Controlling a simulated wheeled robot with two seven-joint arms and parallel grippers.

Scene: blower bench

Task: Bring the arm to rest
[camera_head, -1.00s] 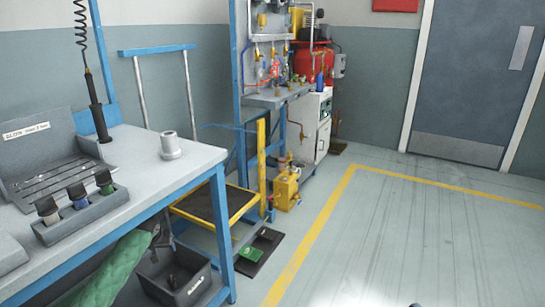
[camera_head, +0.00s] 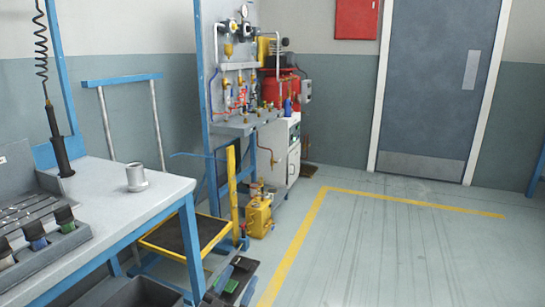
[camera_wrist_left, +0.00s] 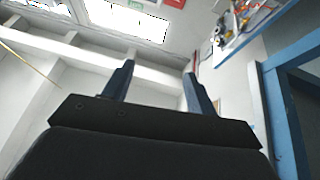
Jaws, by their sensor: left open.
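My left gripper (camera_head: 234,271) shows at the bottom of the head view, beside the bench's front leg and in front of the dark floor mat. Only its blue-grey fingers and a bit of its body are in frame. In the left wrist view its two fingers (camera_wrist_left: 158,82) stand apart with nothing between them, and the gripper points toward bright windows and the upper wall. My right gripper is not in view.
A workbench (camera_head: 165,192) with a grey metal cylinder (camera_head: 136,178) stands at left. A yellow-edged step (camera_head: 222,238) and a yellow pump (camera_head: 259,218) are beyond it. A gauge panel (camera_head: 237,60) stands behind. The floor (camera_head: 400,250) at right is clear.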

